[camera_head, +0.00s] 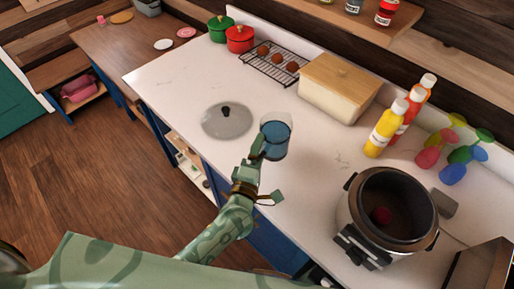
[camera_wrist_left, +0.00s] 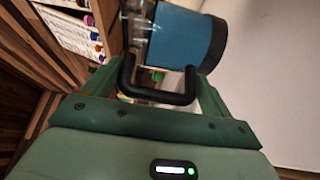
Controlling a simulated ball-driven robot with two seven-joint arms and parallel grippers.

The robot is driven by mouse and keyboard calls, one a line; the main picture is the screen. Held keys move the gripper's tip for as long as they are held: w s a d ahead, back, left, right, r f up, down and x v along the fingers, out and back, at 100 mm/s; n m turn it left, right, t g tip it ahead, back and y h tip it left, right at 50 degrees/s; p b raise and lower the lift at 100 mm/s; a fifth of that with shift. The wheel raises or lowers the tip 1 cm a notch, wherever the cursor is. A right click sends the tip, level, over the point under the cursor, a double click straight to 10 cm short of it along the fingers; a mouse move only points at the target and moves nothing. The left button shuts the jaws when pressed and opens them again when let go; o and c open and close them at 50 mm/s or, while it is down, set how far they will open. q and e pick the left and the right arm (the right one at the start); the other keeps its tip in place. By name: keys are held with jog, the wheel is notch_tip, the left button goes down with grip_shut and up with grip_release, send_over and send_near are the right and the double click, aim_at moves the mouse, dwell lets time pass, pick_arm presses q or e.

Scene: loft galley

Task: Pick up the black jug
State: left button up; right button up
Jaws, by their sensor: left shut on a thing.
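The jug (camera_head: 276,138) is a see-through vessel with blue contents near the counter's front edge in the head view. In the left wrist view, the jug (camera_wrist_left: 180,38) shows a blue body with a black band at one end and a black handle. My left gripper (camera_head: 258,152) reaches it from the front and is shut on the handle, which lies between the green fingers in the wrist view. I cannot tell whether the jug's base touches the counter. My right gripper is not in view.
A round grey lid (camera_head: 227,121) lies left of the jug. An open cooker (camera_head: 358,222) with something red inside stands at right. A cream bin (camera_head: 335,92), bottles (camera_head: 384,130) and a wire rack (camera_head: 266,72) stand behind. The white counter (camera_head: 180,88) is bare at left.

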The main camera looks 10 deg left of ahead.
pick_arm(q)
jog(key=r+p, duration=0.1)
jog(key=s+r+p, duration=0.1)
jog(key=s+d+r+p, duration=0.1)
jog(key=r, duration=0.1)
jog(key=shift+s, duration=0.25)
jog(key=p, duration=0.5)
send_near(265, 140)
jog(key=s+d+r, duration=0.3)
jog(key=shift+s+d+r, duration=0.15)
jog(key=shift+d+r, duration=0.2)
jog(key=shift+r, duration=0.05)
